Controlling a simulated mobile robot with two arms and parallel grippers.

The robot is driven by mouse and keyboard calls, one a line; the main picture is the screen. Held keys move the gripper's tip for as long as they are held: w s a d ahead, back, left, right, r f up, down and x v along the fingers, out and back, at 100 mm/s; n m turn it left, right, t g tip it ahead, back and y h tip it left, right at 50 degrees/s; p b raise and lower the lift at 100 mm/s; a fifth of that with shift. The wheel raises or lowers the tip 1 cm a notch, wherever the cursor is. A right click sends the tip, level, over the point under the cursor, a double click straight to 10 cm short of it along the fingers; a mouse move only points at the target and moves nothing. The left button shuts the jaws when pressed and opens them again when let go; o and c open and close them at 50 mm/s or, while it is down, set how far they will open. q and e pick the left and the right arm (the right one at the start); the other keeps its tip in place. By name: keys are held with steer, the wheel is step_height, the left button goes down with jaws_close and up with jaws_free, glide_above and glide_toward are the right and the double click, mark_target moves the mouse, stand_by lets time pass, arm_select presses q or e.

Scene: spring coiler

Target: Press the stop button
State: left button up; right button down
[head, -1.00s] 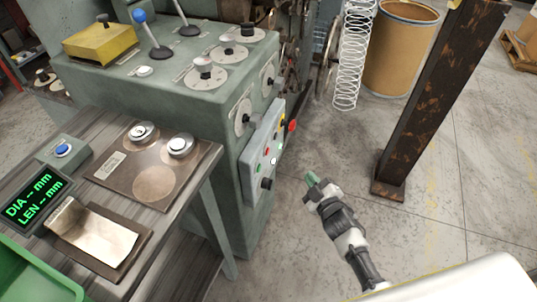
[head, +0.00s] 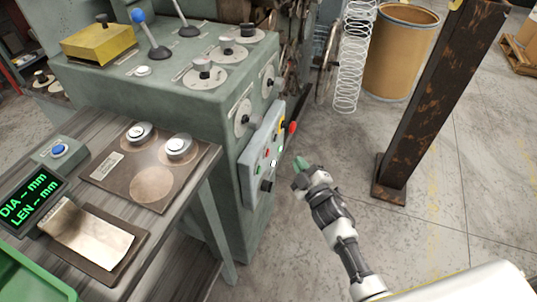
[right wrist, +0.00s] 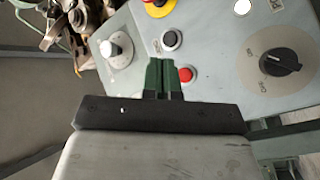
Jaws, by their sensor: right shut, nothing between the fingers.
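The grey control panel (head: 262,150) is on the side of the green machine. In the right wrist view a small red button (right wrist: 186,75) sits beside my green fingertips, with a black button (right wrist: 171,39) just beyond it. A larger red knob on a yellow base (right wrist: 158,4) is cut off at the top edge; it also shows at the panel's far end in the head view (head: 293,127). No stop label is readable. My right gripper (head: 300,165) is shut and empty, close in front of the panel; contact cannot be told. My left gripper is out of view.
A black rotary knob (right wrist: 281,62) and a silver knob (right wrist: 115,48) flank the buttons. A workbench (head: 206,160) stands left of the panel. A rusty post (head: 425,110) and a brown drum (head: 395,55) stand right.

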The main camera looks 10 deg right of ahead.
mark_target(268, 153)
steer(key=shift+w+a+b, duration=0.35)
steer(key=shift+w+a, duration=0.4)
steer(key=shift+a, duration=0.35)
steer(key=shift+w+a+b, duration=0.35)
steer(key=shift+w+a, duration=0.4)
steer(key=shift+a, duration=0.35)
stand_by(0.4)
steer(key=shift+w+a, duration=0.25)
steer(key=shift+a, duration=0.1)
stand_by(0.4)
steer(key=shift+w+a+b, duration=0.2)
steer(key=shift+a+b, duration=0.1)
stand_by(0.6)
steer(key=shift+s+d+p, duration=0.4)
steer(key=shift+s+d, duration=0.05)
steer(key=shift+d, duration=0.2)
